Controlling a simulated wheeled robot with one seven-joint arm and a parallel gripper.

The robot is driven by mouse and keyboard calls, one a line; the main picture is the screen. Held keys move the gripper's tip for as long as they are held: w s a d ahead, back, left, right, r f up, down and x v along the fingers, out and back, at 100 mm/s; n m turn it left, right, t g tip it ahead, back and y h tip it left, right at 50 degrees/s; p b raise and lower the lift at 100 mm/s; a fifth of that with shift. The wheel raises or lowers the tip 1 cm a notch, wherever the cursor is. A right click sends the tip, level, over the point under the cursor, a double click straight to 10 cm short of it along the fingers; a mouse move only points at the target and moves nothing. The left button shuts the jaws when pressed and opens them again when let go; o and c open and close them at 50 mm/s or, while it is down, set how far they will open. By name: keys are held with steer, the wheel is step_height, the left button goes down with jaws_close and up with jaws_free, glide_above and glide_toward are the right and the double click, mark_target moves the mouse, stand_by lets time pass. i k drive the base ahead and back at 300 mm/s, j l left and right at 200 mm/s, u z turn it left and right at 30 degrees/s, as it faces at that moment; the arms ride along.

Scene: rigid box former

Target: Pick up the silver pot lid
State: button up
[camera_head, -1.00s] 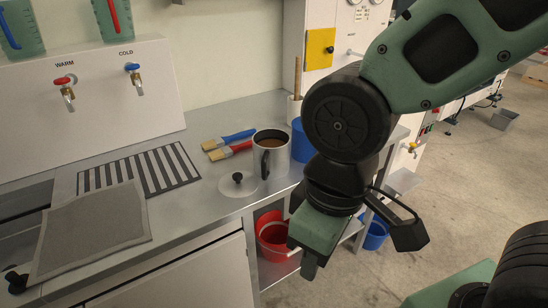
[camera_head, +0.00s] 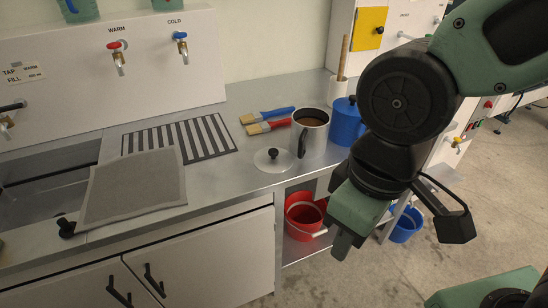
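The silver pot lid (camera_head: 264,163) lies flat on the metal worktop, with its black knob (camera_head: 273,154) upward. It is just left of the silver pot (camera_head: 309,137), which stands upright and uncovered with brown contents and a black handle. My gripper (camera_head: 344,244) points down in front of the worktop's front edge, to the right of and lower in the picture than the lid. It is apart from the lid. Only its green side shows clearly, so its opening between the fingers is hidden.
Blue-handled (camera_head: 268,114) and red-handled (camera_head: 265,126) brushes lie behind the lid. A blue container (camera_head: 343,122) stands right of the pot. A striped mat (camera_head: 205,136) and grey cloth (camera_head: 132,186) lie left. A red bucket (camera_head: 300,220) sits on a shelf below the worktop.

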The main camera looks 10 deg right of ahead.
mark_target(273, 160)
steer(key=i+l, duration=0.25)
steer(key=l, duration=0.2)
steer(key=i+l+u, duration=0.15)
steer(key=l+u, duration=0.15)
steer(key=i+l+u, duration=0.1)
steer(key=l+u, duration=0.5)
steer(key=u, duration=0.75)
steer(key=i+l, duration=0.05)
